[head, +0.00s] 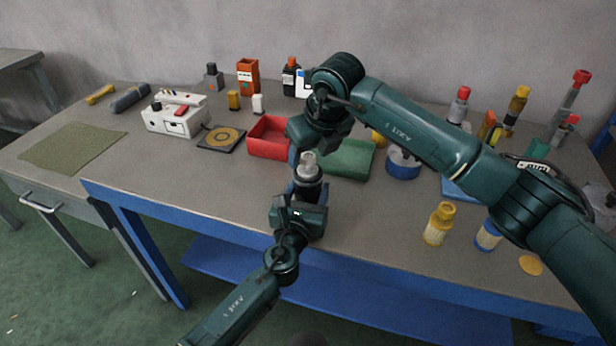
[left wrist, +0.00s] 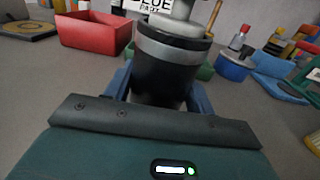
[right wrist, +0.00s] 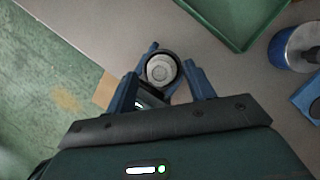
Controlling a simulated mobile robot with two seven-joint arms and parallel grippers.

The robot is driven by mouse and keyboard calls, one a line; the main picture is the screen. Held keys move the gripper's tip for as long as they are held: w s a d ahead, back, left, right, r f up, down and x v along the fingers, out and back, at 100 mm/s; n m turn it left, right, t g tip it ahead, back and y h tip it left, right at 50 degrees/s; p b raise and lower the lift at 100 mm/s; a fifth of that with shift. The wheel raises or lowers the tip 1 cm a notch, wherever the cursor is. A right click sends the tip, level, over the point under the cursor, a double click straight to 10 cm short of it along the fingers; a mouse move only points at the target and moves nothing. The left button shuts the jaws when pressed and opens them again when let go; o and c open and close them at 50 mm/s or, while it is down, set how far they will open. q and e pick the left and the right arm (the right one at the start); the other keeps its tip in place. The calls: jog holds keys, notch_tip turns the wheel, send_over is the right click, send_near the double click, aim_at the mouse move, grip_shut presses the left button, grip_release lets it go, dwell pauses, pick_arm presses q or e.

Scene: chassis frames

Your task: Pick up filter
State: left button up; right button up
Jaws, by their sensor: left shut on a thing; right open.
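My left gripper (head: 307,188) is shut on a black cylinder (left wrist: 165,70) with a grey band and metal top. It holds the cylinder upright near the table's front edge; the metal top (head: 309,165) shows in the head view. My right gripper (right wrist: 162,82) is open above it, pointing down, with the round top (right wrist: 161,68) between or just beyond its fingers; I cannot tell whether they touch. A yellow-capped pleated canister (head: 439,224) and a blue one (head: 488,235) stand on the table at the right. I cannot tell which of these is called the filter.
A red bin (head: 268,145) and a green tray (head: 345,160) lie behind the grippers. A blue round tin (head: 403,164) is right of the tray. Several bottles and tools stand at the back. The front middle of the table (head: 375,215) is clear.

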grip_shut()
dwell(0.6)
